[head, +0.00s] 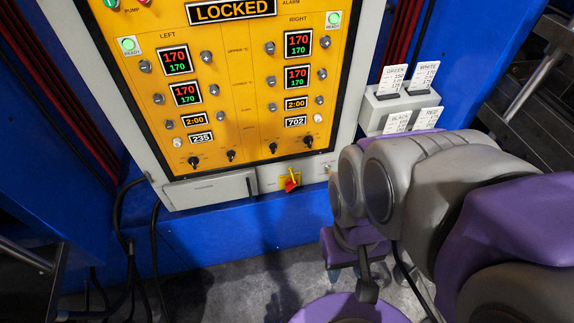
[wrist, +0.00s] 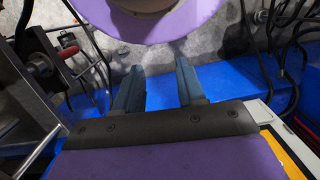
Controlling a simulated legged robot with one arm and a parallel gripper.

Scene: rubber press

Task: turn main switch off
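The main switch (head: 290,182) is a small red rotary handle on a yellow plate, set in the grey strip below the yellow control panel in the head view. Its handle is tilted, and its exact position is hard to read. My gripper (head: 346,273) hangs below and to the right of the switch in the head view, apart from it. In the wrist view my gripper (wrist: 160,66) shows two fingers spread apart with nothing between them. The switch cannot be made out in the wrist view.
The yellow control panel (head: 242,95) with lit displays and knobs stands above the switch. A grey card holder (head: 372,116) with labelled cards is at right. Black cables (head: 133,250) hang at lower left. The space in front of the switch looks clear.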

